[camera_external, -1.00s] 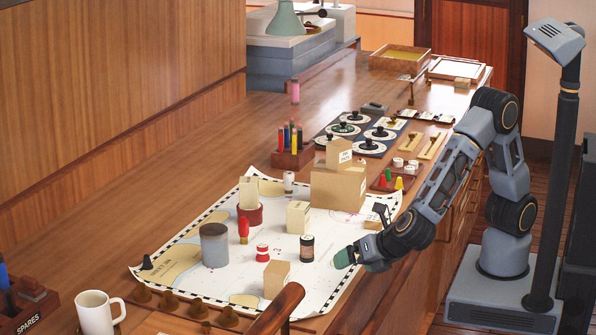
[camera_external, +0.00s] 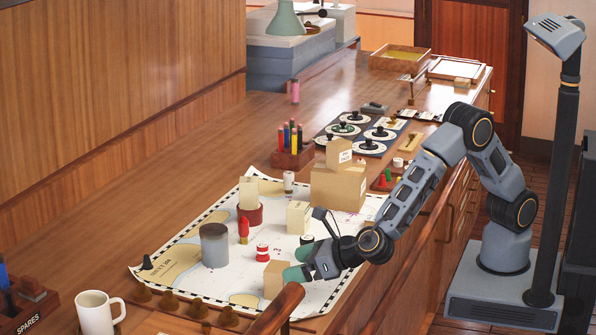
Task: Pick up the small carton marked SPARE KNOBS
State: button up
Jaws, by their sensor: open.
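Several small cartons stand on the chart, and I cannot read SPARE KNOBS on any of them. A plain tan carton (camera_external: 275,280) stands near the chart's front edge. A cream carton (camera_external: 298,217) stands mid-chart, and another small one (camera_external: 338,153) sits on top of a large box (camera_external: 337,188). My gripper (camera_external: 297,264) is open, its teal fingertips low over the chart beside the right side of the tan carton. I cannot tell whether they touch it or reach around it.
A red-and-white spool (camera_external: 262,252), a red knob piece (camera_external: 243,230) and a grey canister (camera_external: 214,246) stand left of my gripper on the chart (camera_external: 190,283). A dark jar (camera_external: 307,240) is partly hidden behind it. A wooden rail (camera_external: 278,311) rises in front.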

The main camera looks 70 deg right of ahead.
aim_at(277, 266)
jog(key=shift+p+x, duration=1)
jog(key=shift+x, duration=1.8)
jog(key=c, duration=1)
